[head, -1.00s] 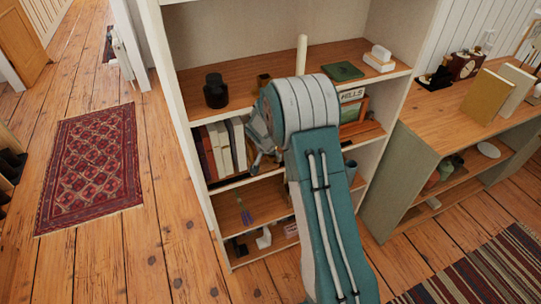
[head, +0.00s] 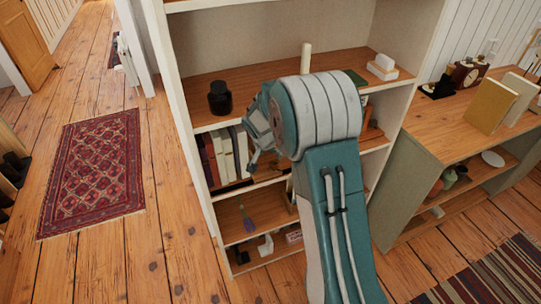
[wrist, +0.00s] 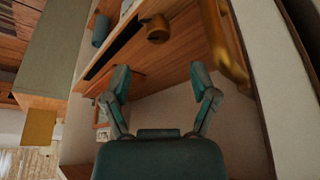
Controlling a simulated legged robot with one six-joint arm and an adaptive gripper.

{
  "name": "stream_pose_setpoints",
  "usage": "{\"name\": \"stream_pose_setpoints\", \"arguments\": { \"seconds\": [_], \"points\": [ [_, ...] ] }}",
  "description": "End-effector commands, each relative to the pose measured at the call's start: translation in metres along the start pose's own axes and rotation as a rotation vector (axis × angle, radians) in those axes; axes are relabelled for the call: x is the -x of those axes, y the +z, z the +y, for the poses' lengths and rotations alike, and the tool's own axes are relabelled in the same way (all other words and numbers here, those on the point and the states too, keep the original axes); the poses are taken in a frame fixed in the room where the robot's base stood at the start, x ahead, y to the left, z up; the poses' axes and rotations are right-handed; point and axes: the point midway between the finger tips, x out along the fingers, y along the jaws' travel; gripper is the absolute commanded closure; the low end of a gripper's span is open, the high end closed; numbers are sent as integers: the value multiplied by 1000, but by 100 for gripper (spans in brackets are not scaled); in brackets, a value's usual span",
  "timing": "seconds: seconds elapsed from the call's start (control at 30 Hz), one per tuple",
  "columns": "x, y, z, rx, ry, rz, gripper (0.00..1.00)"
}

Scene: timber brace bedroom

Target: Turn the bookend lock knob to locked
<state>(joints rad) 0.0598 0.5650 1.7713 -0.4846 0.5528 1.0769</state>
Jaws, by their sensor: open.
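In the wrist view, a round brass piece (wrist: 157,29) with a dark centre, which looks like the lock knob, sits beyond my fingertips near the top middle. I cannot tell its lock setting. A blurred brass bar (wrist: 224,42) is close on the right, perhaps part of the bookend. My gripper (wrist: 160,78) is open and empty, with its two fingers apart and a gap between them and the round piece. In the head view, my arm covers most of the gripper and hides the brass piece. Upright books (head: 225,153) stand on the middle shelf left of my arm.
The bookcase (head: 196,88) has shelves and side walls close around my gripper. A black jar (head: 220,97) and a pale candle (head: 306,58) stand on the upper shelf. A low cabinet (head: 398,185) is at right. Open floor and a red rug (head: 92,172) lie left.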

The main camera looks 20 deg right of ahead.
Motion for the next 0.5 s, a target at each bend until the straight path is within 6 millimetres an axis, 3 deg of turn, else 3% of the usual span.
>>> {"name": "stream_pose_setpoints", "arguments": {
  "seconds": [0.13, 0.23, 0.5],
  "points": [
    [2, 0, 0, 2, -1, 1, 24],
    [15, -1, 3, 15, -7, 5, 24],
    [97, 9, 24, 110, -45, 17, 24]
  ]
}}
